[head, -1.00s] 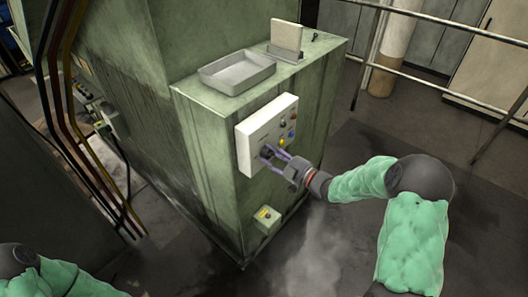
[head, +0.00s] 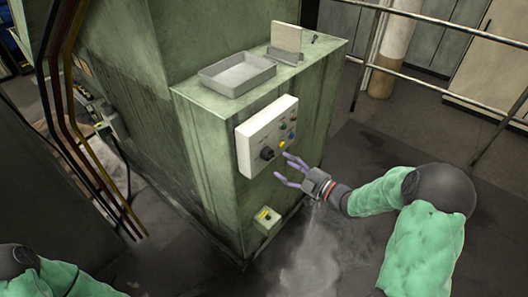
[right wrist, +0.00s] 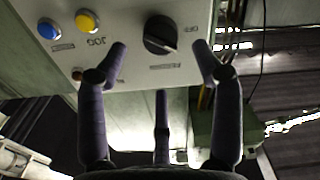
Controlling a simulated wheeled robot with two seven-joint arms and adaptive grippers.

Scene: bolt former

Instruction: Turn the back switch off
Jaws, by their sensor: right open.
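A black rotary switch (head: 267,153) sits on the white control panel (head: 252,138) on the front of the green machine. In the right wrist view the black switch (right wrist: 160,35) shows a diagonal grip bar, with small lettering around it. My right gripper (head: 283,166) is open and empty, to the right of and below the switch, apart from it. In the right wrist view its spread fingers (right wrist: 160,58) stand either side of the switch's line of sight. My left gripper is not in view; only part of my left arm shows at lower left.
The panel has a yellow button (right wrist: 87,21) marked JOG and a blue button (right wrist: 48,29). A small green box (head: 267,220) juts out below the panel. A grey tray (head: 237,74) lies on top. Open floor and a railing (head: 440,75) lie right.

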